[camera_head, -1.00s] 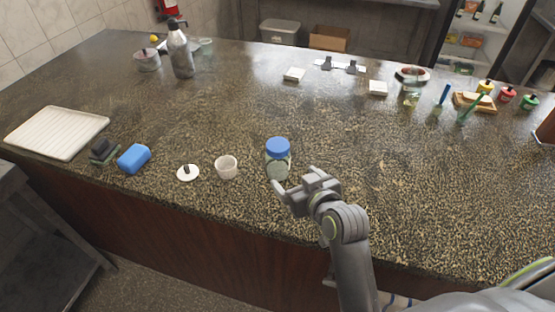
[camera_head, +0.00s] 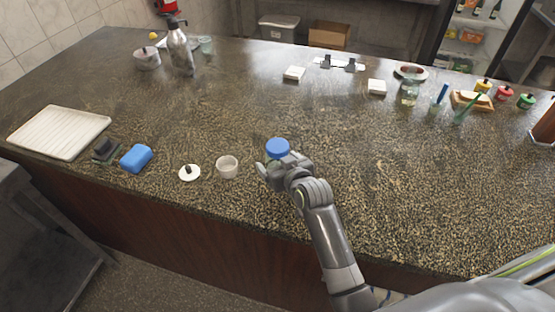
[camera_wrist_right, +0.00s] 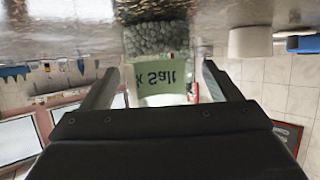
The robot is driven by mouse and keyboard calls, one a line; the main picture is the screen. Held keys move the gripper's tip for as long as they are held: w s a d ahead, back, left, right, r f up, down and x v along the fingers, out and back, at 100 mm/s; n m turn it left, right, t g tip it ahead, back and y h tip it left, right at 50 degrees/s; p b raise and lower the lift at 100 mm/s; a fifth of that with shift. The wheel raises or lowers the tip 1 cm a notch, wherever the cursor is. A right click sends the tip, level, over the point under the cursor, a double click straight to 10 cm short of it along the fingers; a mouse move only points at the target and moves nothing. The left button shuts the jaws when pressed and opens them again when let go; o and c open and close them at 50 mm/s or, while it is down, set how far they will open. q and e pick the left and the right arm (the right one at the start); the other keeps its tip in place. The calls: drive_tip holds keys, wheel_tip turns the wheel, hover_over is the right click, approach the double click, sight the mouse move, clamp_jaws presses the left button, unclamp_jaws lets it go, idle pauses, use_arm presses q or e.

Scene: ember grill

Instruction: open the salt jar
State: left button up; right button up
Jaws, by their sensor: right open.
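The salt jar stands upright on the stone counter with its blue lid (camera_head: 278,147) on. In the head view my right gripper hides most of the jar's body. In the right wrist view, which is upside down, the jar (camera_wrist_right: 162,75) shows a pale label reading "Salt" and sits between the two fingers. My right gripper (camera_head: 270,172) is open around the jar's body, below the lid; it also shows in the right wrist view (camera_wrist_right: 155,85). Gaps show beside the jar there, so the fingers look apart from it. My left gripper is not in view.
A blue sponge (camera_head: 136,158) and a white tray (camera_head: 58,133) lie farther left. The counter (camera_head: 390,180) right of the jar is clear.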

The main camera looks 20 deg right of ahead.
sight(277, 145)
drive_tip(key=shift+w+f, duration=0.2)
drive_tip(key=shift+w, duration=0.2)
drive_tip(key=shift+c, duration=0.2)
drive_tip(key=c, duration=1.1)
wheel_tip(277, 145, up, 10)
drive_tip(key=shift+r+b, duration=0.1)
drive_tip(key=shift+b, duration=0.4)
drive_tip(key=shift+c, duration=0.2)
drive_tip(key=o, duration=0.5)
drive_tip(key=c, duration=0.8)
drive_tip(key=shift+o, duration=0.2)
